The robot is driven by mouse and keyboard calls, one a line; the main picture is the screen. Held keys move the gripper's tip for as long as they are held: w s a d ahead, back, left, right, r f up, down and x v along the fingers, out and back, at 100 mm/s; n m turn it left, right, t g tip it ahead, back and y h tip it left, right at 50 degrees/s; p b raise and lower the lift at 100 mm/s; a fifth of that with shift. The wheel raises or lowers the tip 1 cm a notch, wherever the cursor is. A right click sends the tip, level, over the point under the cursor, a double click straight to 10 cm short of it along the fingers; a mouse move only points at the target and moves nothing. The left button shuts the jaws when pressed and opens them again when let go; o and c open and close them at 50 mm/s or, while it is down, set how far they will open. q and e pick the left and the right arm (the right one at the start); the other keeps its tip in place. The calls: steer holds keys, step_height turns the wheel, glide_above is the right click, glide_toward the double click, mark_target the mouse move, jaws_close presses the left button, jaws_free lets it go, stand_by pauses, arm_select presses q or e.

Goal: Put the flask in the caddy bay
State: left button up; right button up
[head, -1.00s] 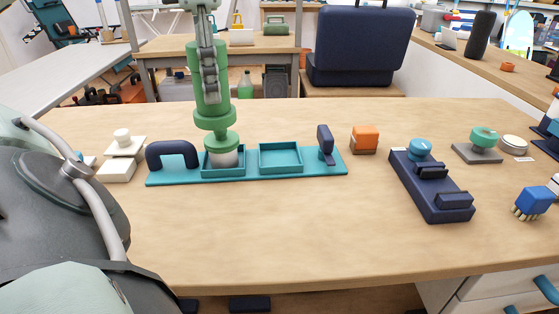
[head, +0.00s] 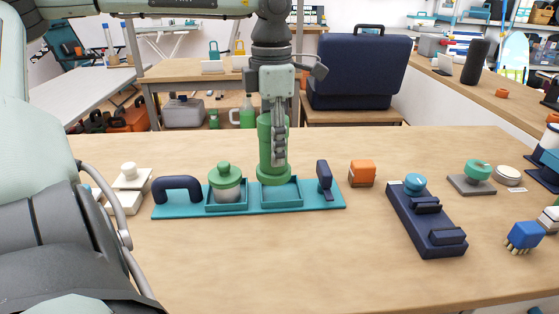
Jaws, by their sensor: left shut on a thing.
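The flask (head: 266,135) is a tall green cylinder with a wider green base, upright in the head view. My left gripper (head: 279,158) comes down from above and is shut on it. The caddy (head: 333,204) is a long teal tray with two square bays and dark blue end handles. The flask's base overlaps the back of the right bay (head: 284,205). I cannot tell whether it touches the bay floor. A grey jar with a green lid (head: 226,183) stands in the left bay (head: 226,208). My right gripper is not in view.
An orange block (head: 362,173) stands just right of the caddy. Further right is a dark blue stand (head: 430,235) with a light blue knob. Pale stacked blocks (head: 128,190) are left of the caddy. The front of the table is clear.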

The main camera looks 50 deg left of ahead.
arm_select(q)
steer(key=shift+w+d+f, duration=0.2)
steer(key=shift+w+f, duration=0.3)
steer(key=shift+w, duration=0.15)
step_height(320, 180, down, 3)
steer(key=shift+f, duration=0.4)
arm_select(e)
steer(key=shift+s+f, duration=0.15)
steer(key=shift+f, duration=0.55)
arm_select(q)
steer(key=shift+f, duration=0.1)
